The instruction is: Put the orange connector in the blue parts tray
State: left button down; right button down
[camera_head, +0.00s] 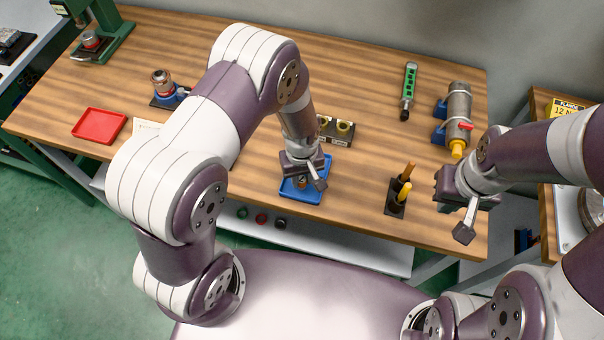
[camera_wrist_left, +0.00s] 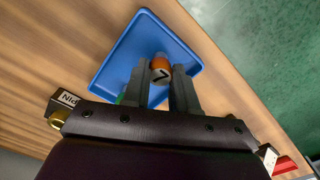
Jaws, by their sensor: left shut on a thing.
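The orange connector (camera_wrist_left: 160,66), a short piece with a dark marked end, is between the fingertips of my left gripper (camera_wrist_left: 158,82) in the left wrist view. That gripper is shut on it. The blue parts tray (camera_wrist_left: 135,38) lies behind and below the connector in that view. In the head view my left gripper (camera_head: 308,178) is over the blue tray (camera_head: 291,193), and the connector (camera_head: 301,182) shows small beneath it. I cannot tell whether it touches the tray floor. My right gripper (camera_head: 458,212) is over the table's right front edge; its finger opening is unclear.
A labelled block (camera_head: 338,131) stands just behind the tray. A red tray (camera_head: 99,125) lies at left.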

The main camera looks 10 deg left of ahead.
pick_arm(q)
jog(key=shift+f, duration=0.35)
jog(key=shift+f, duration=0.15)
jog(key=c, duration=0.9)
grip_release()
